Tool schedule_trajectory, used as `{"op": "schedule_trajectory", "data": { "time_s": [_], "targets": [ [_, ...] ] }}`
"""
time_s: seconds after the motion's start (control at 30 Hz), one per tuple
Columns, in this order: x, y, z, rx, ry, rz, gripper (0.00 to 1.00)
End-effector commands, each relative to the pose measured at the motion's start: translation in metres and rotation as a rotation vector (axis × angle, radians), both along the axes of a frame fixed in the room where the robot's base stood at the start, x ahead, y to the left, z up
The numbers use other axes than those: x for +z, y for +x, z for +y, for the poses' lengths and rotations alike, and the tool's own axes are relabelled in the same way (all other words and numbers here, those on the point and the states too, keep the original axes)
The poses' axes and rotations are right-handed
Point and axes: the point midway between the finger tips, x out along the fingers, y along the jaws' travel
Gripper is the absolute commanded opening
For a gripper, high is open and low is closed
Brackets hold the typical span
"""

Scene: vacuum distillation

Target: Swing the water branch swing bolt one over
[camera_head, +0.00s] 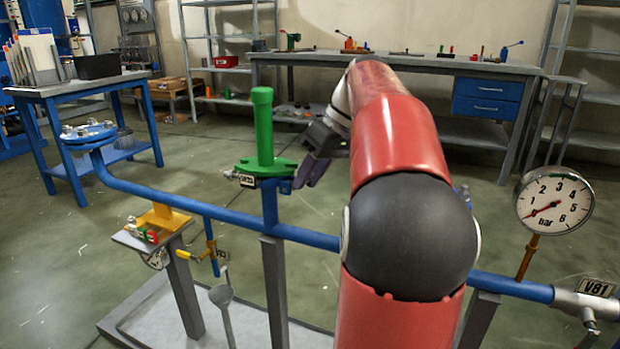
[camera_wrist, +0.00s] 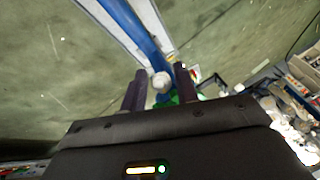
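A green capped upright pipe (camera_head: 264,130) with a green flange (camera_head: 275,167) stands on the blue water branch (camera_head: 270,205). My gripper (camera_head: 312,175) is at the right side of this flange, its dark fingers pointing down. In the wrist view my gripper (camera_wrist: 161,82) is open, with one finger on each side of a pale round bolt end (camera_wrist: 162,80). Small gaps seem to show between it and the fingers. Part of the green flange (camera_wrist: 165,99) shows just below it. In the head view the swing bolt cannot be made out behind my gripper.
The blue pipe carries a pressure gauge (camera_head: 555,203) at right and a yellow-handled valve (camera_head: 190,255) at left. A blue flange with bolts (camera_head: 89,134) ends the pipe at far left. A workbench (camera_head: 400,62) stands behind, with open floor between.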

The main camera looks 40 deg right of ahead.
Motion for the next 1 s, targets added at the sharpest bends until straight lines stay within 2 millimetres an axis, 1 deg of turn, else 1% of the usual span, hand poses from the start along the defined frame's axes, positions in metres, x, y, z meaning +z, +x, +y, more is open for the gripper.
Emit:
{"op": "schedule_trajectory", "data": {
  "time_s": [0.17,0.2,0.4,0.43,0.63,0.8,1.0],
  "targets": [
    [0.0,0.0,0.0,0.0,0.0,0.0,0.3],
    [0.0,0.0,0.0,0.0,0.0,0.0,0.29],
    [0.0,0.0,0.0,0.0,0.0,0.0,0.03],
    [0.0,0.0,0.0,0.0,0.0,0.0,0.0],
    [0.006,0.002,0.001,0.002,-0.014,0.029,0.0],
    [0.015,0.005,0.004,0.004,-0.066,0.119,0.0],
    [0.015,0.009,0.006,0.002,-0.12,0.21,0.0]
  ]
}}
